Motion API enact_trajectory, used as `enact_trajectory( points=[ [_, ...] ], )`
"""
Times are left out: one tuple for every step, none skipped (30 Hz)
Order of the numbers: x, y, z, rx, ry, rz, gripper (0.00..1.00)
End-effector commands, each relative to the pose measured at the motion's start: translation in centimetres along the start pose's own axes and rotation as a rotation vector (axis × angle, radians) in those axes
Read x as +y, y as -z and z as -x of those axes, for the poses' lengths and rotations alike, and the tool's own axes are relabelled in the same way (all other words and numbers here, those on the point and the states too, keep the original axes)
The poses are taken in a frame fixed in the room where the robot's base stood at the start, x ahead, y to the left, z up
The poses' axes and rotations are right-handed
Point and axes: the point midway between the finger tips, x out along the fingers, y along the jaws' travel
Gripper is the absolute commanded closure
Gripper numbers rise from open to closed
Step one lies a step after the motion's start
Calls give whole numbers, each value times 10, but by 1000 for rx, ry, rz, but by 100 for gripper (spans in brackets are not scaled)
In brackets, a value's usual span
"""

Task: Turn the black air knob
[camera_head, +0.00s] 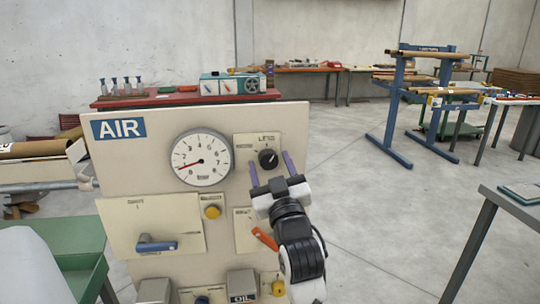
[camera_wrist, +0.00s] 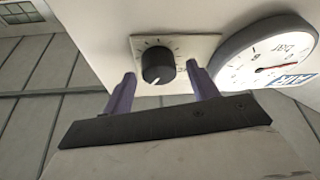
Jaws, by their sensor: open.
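The black air knob (camera_head: 268,158) sits on a small light plate (camera_head: 258,145) on the upper right of the beige AIR panel (camera_head: 130,185), to the right of the round gauge (camera_head: 202,158). My gripper (camera_head: 269,168) is open, with its two purple fingers pointing at the panel on either side of the knob. In the wrist view the knob (camera_wrist: 157,66) shows between and beyond the fingertips (camera_wrist: 162,82), nearer the left finger. I see no contact between the fingers and the knob. The knob's white pointer mark faces downward in the wrist view.
Below the knob the panel carries a yellow button (camera_head: 212,212), an orange lever (camera_head: 265,238) and a blue-handled lever (camera_head: 157,245). A green cabinet (camera_head: 75,240) stands left; open floor (camera_head: 370,220) lies right.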

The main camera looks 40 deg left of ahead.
Motion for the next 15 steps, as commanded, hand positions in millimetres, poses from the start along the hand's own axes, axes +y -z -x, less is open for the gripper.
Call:
enact_trajectory(
  points=[
    [0,1,-4,0,0,0,41],
    [0,1,-6,1,0,0,41],
    [0,1,-8,1,0,0,41],
    [0,1,-8,1,0,0,41],
    [0,0,-9,0,0,0,41],
    [0,0,-9,0,0,0,41],
    [0,0,-10,0,-1,0,41],
    [0,0,-9,0,-1,0,41],
    [0,0,-9,0,-1,0,41],
    [0,0,-9,0,-1,0,41],
    [0,0,-9,0,-1,0,41],
    [0,0,-9,0,-1,0,41],
    [0,0,-9,0,-1,0,45],
    [0,0,-9,0,-1,0,49],
    [0,0,-9,0,-1,0,54]
  ],
)
